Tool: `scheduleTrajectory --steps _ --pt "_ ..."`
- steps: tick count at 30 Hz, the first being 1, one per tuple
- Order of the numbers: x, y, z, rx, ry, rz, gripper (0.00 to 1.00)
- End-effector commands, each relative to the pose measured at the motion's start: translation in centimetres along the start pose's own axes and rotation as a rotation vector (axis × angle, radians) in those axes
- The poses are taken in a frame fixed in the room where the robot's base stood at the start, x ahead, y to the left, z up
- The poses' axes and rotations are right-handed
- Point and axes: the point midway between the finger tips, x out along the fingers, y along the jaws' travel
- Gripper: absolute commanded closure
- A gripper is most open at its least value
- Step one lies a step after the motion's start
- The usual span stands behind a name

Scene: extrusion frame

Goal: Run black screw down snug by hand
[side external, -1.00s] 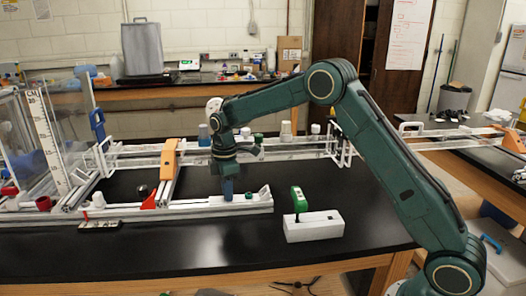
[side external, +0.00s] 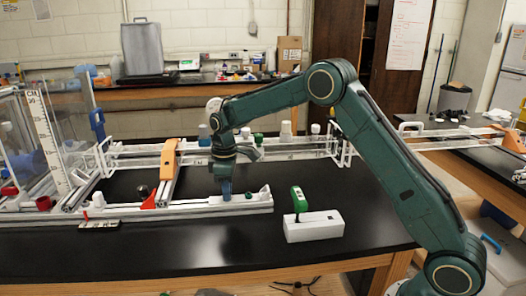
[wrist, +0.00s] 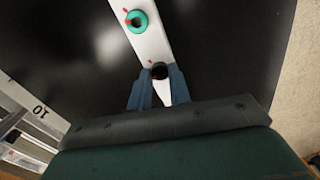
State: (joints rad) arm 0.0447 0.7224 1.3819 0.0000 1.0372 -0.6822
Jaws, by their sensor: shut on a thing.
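The black screw (wrist: 160,72) stands in the white extrusion rail (wrist: 152,47), with its dark round head between the tips of my blue fingers. My gripper (wrist: 158,80) is shut on it. A small red mark shows beside the head. In the side view, my gripper (side external: 226,195) points straight down at the front rail (side external: 180,211); its fingers hide the screw there. A green ring-shaped screw head (wrist: 137,22) with a red mark sits farther along the same rail. Whether the black head touches the rail cannot be told.
A green-handled tool (side external: 298,199) stands in a white block (side external: 314,227) right of the rail. An orange bracket (side external: 169,160) crosses the frame to the left. A small tray (side external: 100,224) lies front left. The black bench front is clear.

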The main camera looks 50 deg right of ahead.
Motion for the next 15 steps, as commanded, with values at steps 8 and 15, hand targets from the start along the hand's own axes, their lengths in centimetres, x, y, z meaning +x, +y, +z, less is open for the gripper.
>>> scheduleTrajectory --steps 8,15 --pt "-0.05 0.00 0.05 0.265 -0.001 0.000 1.00" --pt "-0.07 0.01 0.05 0.488 -0.001 0.000 1.00"
